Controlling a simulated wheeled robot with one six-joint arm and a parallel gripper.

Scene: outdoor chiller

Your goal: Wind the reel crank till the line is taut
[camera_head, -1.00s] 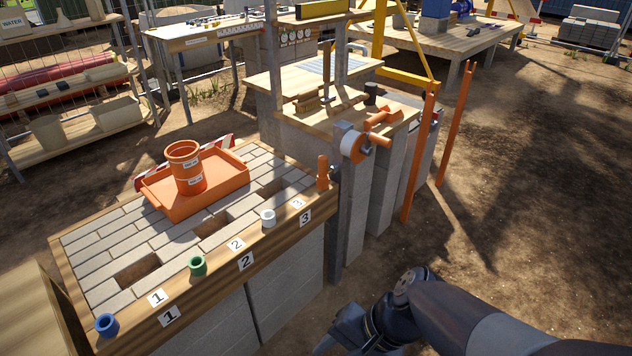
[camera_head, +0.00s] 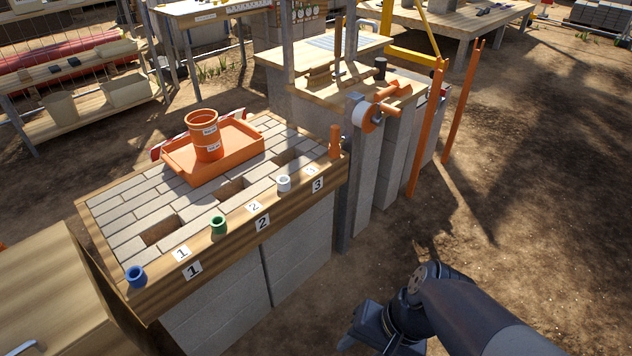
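The reel (camera_head: 366,112), a white drum with an orange face, is fixed near the top of a grey post (camera_head: 362,180) at the end of the brick-topped bench. Its orange crank (camera_head: 388,108) sticks out to the right. I cannot make out the line or how taut it is. My arm comes in at the lower right, with its dark wrist (camera_head: 408,312) in front of and below the reel, well apart from it. The fingertips do not show clearly, so I cannot tell whether my gripper is open or shut.
The brick-topped bench (camera_head: 122,212) holds an orange tray (camera_head: 240,160) with an orange pot (camera_head: 204,136), and blue, green and white cups along its front edge. Two orange uprights (camera_head: 427,130) stand right of the reel. Open dirt ground (camera_head: 540,220) lies to the right.

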